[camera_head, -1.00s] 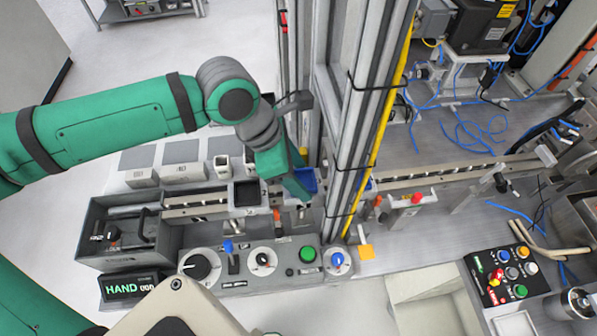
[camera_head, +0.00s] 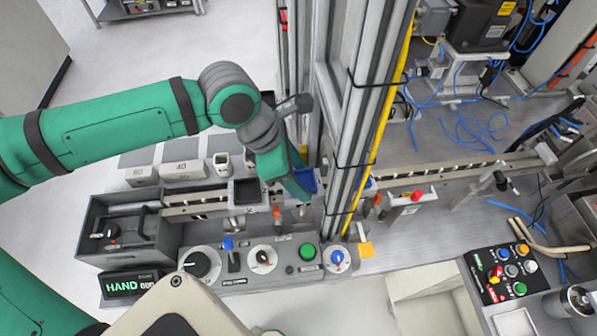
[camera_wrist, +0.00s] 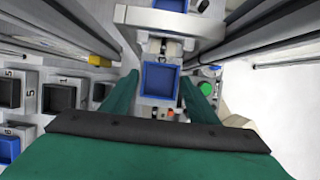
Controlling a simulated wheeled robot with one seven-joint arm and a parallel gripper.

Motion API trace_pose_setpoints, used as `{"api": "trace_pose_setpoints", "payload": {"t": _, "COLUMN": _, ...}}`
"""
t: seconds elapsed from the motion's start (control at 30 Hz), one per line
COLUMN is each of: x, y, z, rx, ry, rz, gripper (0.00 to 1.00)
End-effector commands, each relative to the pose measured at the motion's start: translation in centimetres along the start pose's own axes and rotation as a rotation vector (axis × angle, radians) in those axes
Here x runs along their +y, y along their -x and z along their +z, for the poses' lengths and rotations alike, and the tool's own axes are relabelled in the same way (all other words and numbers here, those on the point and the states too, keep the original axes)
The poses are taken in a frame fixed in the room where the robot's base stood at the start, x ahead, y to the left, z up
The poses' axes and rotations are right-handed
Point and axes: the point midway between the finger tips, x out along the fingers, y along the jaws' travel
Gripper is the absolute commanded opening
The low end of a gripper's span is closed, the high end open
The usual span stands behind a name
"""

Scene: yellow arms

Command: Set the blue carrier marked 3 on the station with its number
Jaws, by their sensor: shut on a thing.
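My green gripper (camera_head: 300,190) hangs beside the upright posts in the head view. It is shut on a blue carrier (camera_head: 311,181), of which only part shows past the finger. In the wrist view the blue square carrier (camera_wrist: 160,79) sits between my two green fingers, its open top facing the camera. I cannot read its number. A dark square holder (camera_head: 247,193) is on the rail to the left of my gripper. What lies directly under the held carrier is mostly hidden.
Aluminium posts (camera_head: 352,130) with a yellow cable stand close to the right of my gripper. A control panel (camera_head: 275,258) with knobs lies in front. In the wrist view, dark numbered squares (camera_wrist: 60,98) and another blue square (camera_wrist: 8,149) are at left.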

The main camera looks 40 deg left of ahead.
Motion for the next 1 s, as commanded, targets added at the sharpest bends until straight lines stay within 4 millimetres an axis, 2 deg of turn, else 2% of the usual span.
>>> {"api": "trace_pose_setpoints", "payload": {"t": 0.47, "x": 0.01, "y": -0.34, "z": -0.11, "rx": -0.001, "ry": 0.000, "rz": 0.000, "gripper": 0.23}}
{"api": "trace_pose_setpoints", "payload": {"t": 0.5, "x": 0.01, "y": -0.34, "z": -0.11, "rx": -0.001, "ry": 0.000, "rz": 0.000, "gripper": 0.59}}
{"api": "trace_pose_setpoints", "payload": {"t": 0.57, "x": 0.01, "y": -0.34, "z": -0.11, "rx": -0.001, "ry": 0.000, "rz": 0.000, "gripper": 0.73}}
{"api": "trace_pose_setpoints", "payload": {"t": 0.6, "x": 0.01, "y": -0.34, "z": -0.12, "rx": -0.001, "ry": 0.000, "rz": 0.000, "gripper": 0.76}}
{"api": "trace_pose_setpoints", "payload": {"t": 1.0, "x": -0.01, "y": -0.36, "z": -0.14, "rx": 0.000, "ry": 0.000, "rz": 0.000, "gripper": 0.76}}
